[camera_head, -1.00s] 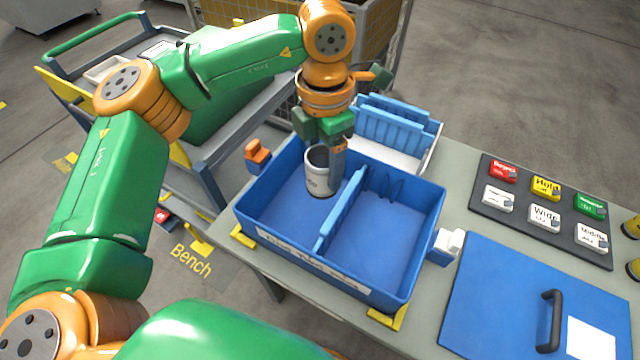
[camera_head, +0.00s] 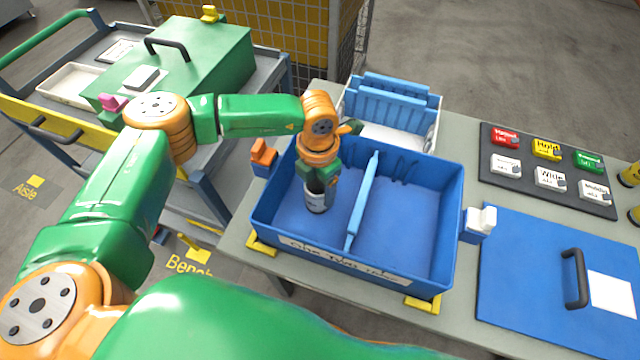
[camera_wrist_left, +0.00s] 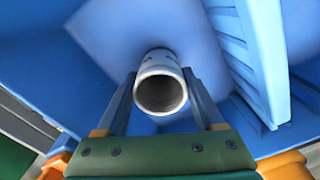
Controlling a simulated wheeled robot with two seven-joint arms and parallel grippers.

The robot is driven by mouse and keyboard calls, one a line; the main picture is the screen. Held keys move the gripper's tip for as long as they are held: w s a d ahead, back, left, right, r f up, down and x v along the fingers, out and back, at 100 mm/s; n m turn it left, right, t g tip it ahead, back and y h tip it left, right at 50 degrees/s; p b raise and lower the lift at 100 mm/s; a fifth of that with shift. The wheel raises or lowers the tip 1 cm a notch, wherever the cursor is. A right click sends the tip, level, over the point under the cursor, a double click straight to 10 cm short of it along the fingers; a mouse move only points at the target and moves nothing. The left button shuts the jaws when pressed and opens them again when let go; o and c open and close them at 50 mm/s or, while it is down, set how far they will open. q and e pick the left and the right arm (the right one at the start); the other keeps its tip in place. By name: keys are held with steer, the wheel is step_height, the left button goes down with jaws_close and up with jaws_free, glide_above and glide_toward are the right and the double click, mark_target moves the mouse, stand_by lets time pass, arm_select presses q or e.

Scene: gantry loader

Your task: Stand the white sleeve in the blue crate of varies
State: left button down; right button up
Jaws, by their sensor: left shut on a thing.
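The white sleeve (camera_head: 316,200) is an open-ended tube, inside the left compartment of the blue crate (camera_head: 345,262). My left gripper (camera_head: 318,184) is shut on it from above. In the left wrist view the sleeve (camera_wrist_left: 160,88) sits between the two fingers (camera_wrist_left: 160,100), its open end facing the camera. It looks roughly upright in the head view. I cannot tell whether its lower end touches the crate floor. A light blue divider (camera_head: 362,200) stands to the right of the sleeve. My right gripper is not in view.
A white bin with blue dividers (camera_head: 392,105) stands behind the crate. A blue lid with a black handle (camera_head: 530,265) and a board of labelled blocks (camera_head: 550,205) lie to the right. A cart with a green box (camera_head: 185,65) stands at the left. The crate's right compartment is empty.

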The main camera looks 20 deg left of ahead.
arm_select(q)
steer(key=shift+f, duration=0.15)
steer(key=shift+c, duration=1.8)
jaws_free()
steer(key=o, duration=0.3)
steer(key=shift+o, duration=0.2)
steer(key=shift+r, duration=0.4)
step_height(320, 180, up, 11)
steer(key=b, duration=0.3)
steer(key=shift+d, duration=0.1)
steer(key=shift+r, duration=0.3)
steer(key=shift+r, duration=0.1)
